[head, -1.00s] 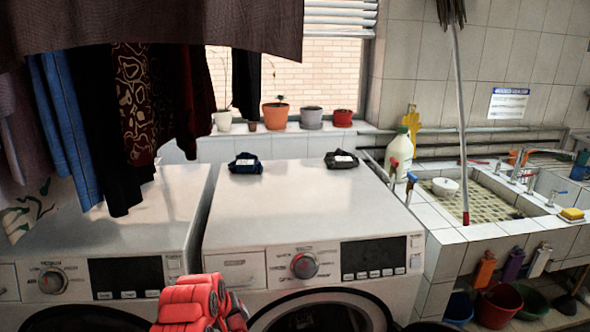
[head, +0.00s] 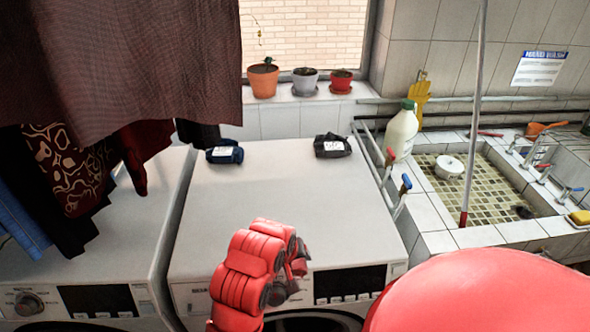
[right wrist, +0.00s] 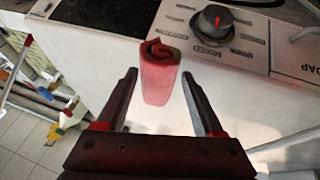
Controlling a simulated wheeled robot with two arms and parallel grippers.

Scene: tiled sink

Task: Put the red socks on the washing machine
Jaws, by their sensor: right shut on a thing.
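The red socks (right wrist: 160,82) are a rolled pale-red bundle between the two fingers of my right gripper (right wrist: 159,75) in the right wrist view. The gripper is shut on them. In the head view my right gripper (head: 287,283) is at the front of the right-hand washing machine (head: 285,195), near its control panel. The socks are hard to tell from my red hand there. The machine's white top is wide and mostly bare. My left gripper is not in view.
A dark blue bundle (head: 225,152) and a black bundle (head: 332,146) lie at the back of the machine top. Hanging clothes (head: 130,70) cover the left side. A second washing machine (head: 85,255) stands left. A tiled sink (head: 480,190) is at right.

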